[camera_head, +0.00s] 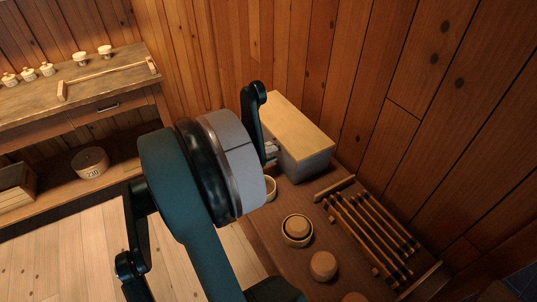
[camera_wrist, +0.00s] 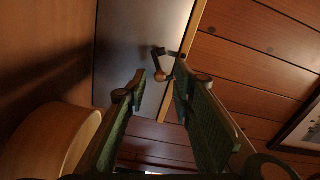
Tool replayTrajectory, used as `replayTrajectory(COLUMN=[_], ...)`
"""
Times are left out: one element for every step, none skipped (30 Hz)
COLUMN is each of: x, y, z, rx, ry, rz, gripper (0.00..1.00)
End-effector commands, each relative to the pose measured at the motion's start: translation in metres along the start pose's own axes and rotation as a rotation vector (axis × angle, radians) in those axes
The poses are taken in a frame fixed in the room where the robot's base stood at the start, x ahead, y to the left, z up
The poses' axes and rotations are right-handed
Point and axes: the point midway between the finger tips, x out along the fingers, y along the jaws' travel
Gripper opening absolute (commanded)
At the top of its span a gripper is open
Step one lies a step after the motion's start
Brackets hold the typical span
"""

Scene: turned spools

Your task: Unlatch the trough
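The trough (camera_head: 305,160) is a grey box with a light wooden lid (camera_head: 291,122), standing against the wall at the back of the dark bench. The lid looks shut. In the wrist view the trough's grey face (camera_wrist: 122,50) is ahead, with the lid's tan edge along its right side. A small latch (camera_wrist: 160,65) with a dark arm and a brownish knob is on that face, near the lid edge. My gripper (camera_wrist: 160,83) is open, its two green-padded fingers on either side below the latch, with nothing between them. In the head view my arm hides the gripper and latch.
A round wooden bowl (camera_wrist: 52,143) is close to the left finger in the wrist view. The bench holds another bowl (camera_head: 297,229), a round wooden piece (camera_head: 323,265) and a rack of dark-ended rods (camera_head: 372,235). A plank wall (camera_head: 370,70) rises behind the trough.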

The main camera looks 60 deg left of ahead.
Motion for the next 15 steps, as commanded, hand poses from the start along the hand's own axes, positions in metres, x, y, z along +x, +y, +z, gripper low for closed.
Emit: replayTrajectory(x=[-0.003,-0.004,-0.007,-0.009,-0.012,-0.017,-0.02,-0.024,-0.03,-0.034,-0.038,-0.044,-0.05,-0.055,-0.061], y=[0.0,0.0,0.0,0.0,0.0,0.0,0.0,0.0,0.0,0.0,0.0,0.0,0.0,0.0,0.0], z=[0.0,0.0,0.0,0.0,0.0,0.0,0.0,0.0,0.001,0.001,0.001,0.0,0.0,0.001,0.001], rx=[0.0,0.0,0.0,0.0,0.0,0.0,0.0,0.0,0.0,0.0,0.0,0.0,0.0,0.0,0.0], ry=[-0.001,-0.001,-0.001,-0.001,-0.001,-0.001,-0.001,-0.001,-0.002,-0.002,-0.002,-0.002,-0.002,-0.002,-0.003], rz=[0.0,0.0,0.0,0.0,0.0,0.0,0.0,0.0,-0.001,-0.001,-0.001,0.0,0.0,-0.001,-0.001], gripper=[0.25,0.25,0.25,0.25,0.25,0.25,0.25,0.25,0.25,0.25,0.25,0.25,0.25,0.25,0.25])
